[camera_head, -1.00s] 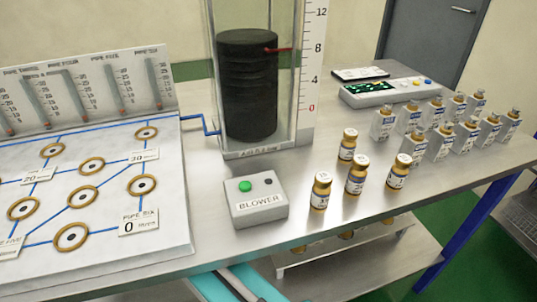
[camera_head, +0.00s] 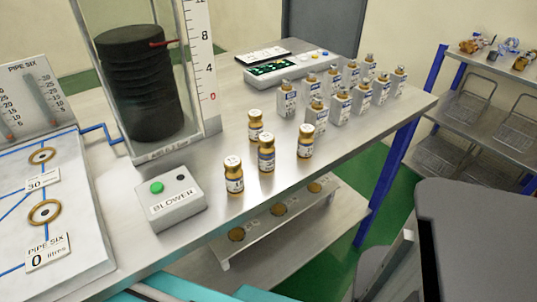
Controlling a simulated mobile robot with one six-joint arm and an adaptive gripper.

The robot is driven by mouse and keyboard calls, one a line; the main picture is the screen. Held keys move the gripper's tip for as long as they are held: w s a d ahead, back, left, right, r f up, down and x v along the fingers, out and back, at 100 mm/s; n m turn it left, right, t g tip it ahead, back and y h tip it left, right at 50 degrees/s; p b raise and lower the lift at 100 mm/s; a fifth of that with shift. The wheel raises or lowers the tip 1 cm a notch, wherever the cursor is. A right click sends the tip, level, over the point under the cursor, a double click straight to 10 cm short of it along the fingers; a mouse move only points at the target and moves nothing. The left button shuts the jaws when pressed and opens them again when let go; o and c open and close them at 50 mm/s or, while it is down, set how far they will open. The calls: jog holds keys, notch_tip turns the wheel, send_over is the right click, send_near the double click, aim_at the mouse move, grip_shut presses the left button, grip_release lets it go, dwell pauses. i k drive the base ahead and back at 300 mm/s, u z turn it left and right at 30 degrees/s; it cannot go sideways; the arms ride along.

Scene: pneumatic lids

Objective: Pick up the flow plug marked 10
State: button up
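Several small brass-coloured cylinders with white labels, which may be the flow plugs, stand upright on the metal bench right of the blower box. One is at the front left (camera_head: 233,176), one in the middle (camera_head: 266,153), one at the right (camera_head: 305,141) and one at the back (camera_head: 255,126). The markings are too small to read, so I cannot tell which piece is marked 10. My gripper is not in view.
The blower box (camera_head: 170,199) with a green button and a tall clear tank (camera_head: 189,75) stand left of the cylinders. A pipe board (camera_head: 85,235) lies far left. A lower shelf (camera_head: 257,240) holds round brass pieces. A rack with wire baskets (camera_head: 465,115) stands right.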

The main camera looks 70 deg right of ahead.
aim_at(305, 141)
jog(key=u, duration=0.05)
jog(key=k, duration=2.1)
jog(key=z, duration=0.8)
jog(key=i, duration=0.95)
jog(key=u, duration=0.05)
